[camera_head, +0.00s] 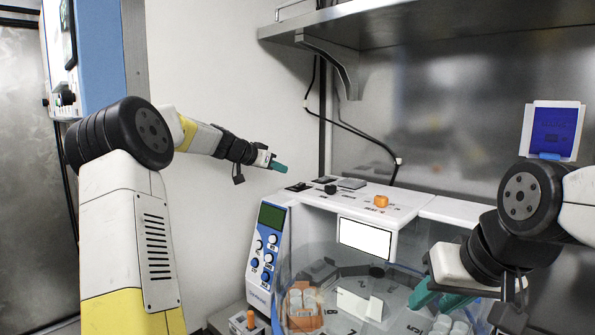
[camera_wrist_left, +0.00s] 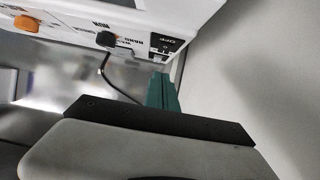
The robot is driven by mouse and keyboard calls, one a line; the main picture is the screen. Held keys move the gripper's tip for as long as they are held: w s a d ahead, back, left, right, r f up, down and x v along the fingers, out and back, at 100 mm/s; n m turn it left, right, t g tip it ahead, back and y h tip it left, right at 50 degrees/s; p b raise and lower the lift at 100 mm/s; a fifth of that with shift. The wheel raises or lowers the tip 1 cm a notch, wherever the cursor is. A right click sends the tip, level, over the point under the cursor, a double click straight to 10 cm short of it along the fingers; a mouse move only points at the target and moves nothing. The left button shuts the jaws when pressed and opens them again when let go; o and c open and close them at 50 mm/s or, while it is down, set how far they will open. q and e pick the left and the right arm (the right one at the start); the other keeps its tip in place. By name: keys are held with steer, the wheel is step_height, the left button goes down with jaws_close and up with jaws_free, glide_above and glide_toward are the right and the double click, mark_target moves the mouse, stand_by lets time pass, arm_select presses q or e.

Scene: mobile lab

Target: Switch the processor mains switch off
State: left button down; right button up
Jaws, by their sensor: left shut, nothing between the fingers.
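The processor is a white machine (camera_head: 415,207) with a blue control panel and a clear round chamber. A black switch plate (camera_head: 299,187) sits at the left rear of its top. In the left wrist view the switch plate (camera_wrist_left: 167,44) bears the label OFF; the rocker's position is too small to tell. My left gripper (camera_head: 280,167) is shut and empty, above and behind the plate in the head view. Its teal fingers (camera_wrist_left: 162,92) point at the plate's edge with a small visible gap. My right gripper (camera_head: 438,294) has its teal fingers apart in front of the chamber.
A black knob (camera_wrist_left: 106,39) and an orange knob (camera_wrist_left: 26,24) stand on the same top. A metal shelf (camera_head: 440,30) hangs above the processor. Cables (camera_head: 350,130) run down the wall behind. A blue screen (camera_head: 553,130) is at right.

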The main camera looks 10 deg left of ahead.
arm_select(q)
steer(key=shift+s+a, duration=0.65)
steer(key=shift+s, duration=0.25)
steer(key=shift+s+a, duration=0.6)
steer(key=shift+s, duration=0.3)
